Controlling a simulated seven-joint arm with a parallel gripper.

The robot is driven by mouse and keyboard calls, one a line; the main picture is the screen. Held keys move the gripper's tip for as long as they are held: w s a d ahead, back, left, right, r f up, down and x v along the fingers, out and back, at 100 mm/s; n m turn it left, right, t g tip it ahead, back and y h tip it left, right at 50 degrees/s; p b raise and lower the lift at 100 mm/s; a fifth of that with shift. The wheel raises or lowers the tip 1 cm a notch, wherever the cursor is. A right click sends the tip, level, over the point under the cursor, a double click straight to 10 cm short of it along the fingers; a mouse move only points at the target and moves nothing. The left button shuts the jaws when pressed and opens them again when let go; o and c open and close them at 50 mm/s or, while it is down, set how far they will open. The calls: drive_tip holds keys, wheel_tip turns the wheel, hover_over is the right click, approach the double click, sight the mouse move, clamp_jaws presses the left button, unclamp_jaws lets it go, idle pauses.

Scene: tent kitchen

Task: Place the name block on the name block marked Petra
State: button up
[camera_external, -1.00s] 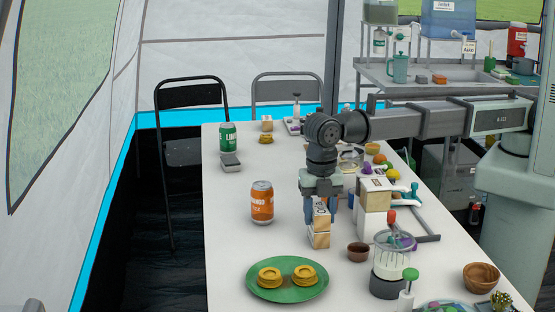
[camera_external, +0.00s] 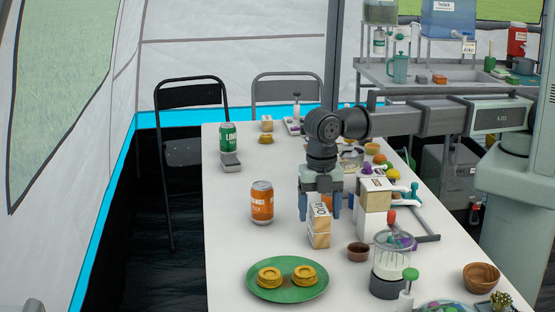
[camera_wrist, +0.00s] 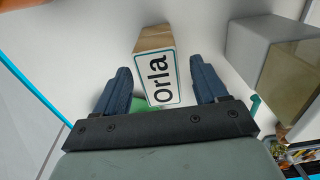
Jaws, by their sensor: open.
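In the wrist view the upper name block (camera_wrist: 153,40) reads "orla". In the wrist view my gripper (camera_wrist: 160,66) has gaps between each finger and the block. I cannot read "Petra" anywhere.
Larger stacked boxes (camera_external: 375,192) stand close on the right. An orange can (camera_external: 262,202) is to the left, and a green plate (camera_external: 288,290) with yellow pieces is in front.

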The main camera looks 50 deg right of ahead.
sight(319, 209)
wheel_tip(319, 209, up, 11)
idle(0.4)
idle(0.5)
